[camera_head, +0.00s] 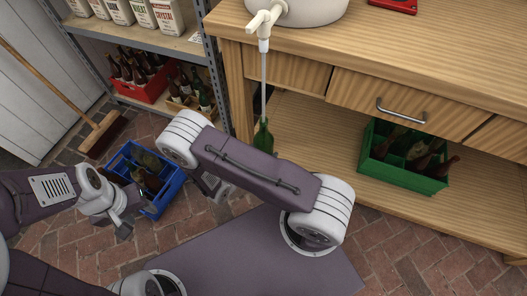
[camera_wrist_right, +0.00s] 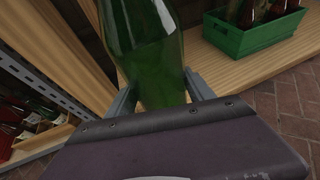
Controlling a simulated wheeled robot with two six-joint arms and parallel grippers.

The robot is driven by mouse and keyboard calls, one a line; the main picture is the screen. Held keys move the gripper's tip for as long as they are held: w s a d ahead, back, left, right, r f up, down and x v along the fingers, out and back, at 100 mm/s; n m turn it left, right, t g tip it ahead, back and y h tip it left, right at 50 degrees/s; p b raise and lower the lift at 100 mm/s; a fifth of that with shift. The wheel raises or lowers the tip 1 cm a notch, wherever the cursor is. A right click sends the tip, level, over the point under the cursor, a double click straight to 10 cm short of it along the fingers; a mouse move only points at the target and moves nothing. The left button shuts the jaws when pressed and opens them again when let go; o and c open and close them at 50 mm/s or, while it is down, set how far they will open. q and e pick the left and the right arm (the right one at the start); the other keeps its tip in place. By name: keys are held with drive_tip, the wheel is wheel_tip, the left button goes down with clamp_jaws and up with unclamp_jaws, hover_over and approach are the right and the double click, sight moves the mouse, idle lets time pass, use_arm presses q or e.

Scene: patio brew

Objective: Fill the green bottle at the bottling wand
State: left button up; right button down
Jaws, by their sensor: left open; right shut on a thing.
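The green bottle (camera_head: 263,136) stands upright under the bottling wand (camera_head: 264,88), with the wand's lower end at or in its neck. The wand hangs from the white tap (camera_head: 264,44) of a white bucket (camera_head: 310,8) on the bench. In the right wrist view the bottle (camera_wrist_right: 150,50) is between the fingers of my right gripper (camera_wrist_right: 160,95), which is shut on it. My right arm hides the bottle's lower part in the head view. The liquid level cannot be told. My left gripper (camera_head: 124,222) is open and empty, low beside the blue crate.
A blue crate (camera_head: 166,205) with bottles stands on the brick floor at left. A green crate (camera_head: 375,172) with brown bottles sits on the bench's lower shelf. A red crate (camera_head: 150,92) of bottles is on the metal shelving. A broom (camera_head: 103,135) leans at left.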

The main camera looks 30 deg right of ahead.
sight(262, 119)
drive_tip(key=shift+r+p, duration=7.55)
drive_tip(key=shift+r, duration=1.15)
drive_tip(key=shift+r+p, duration=0.7)
drive_tip(key=shift+r, duration=0.05)
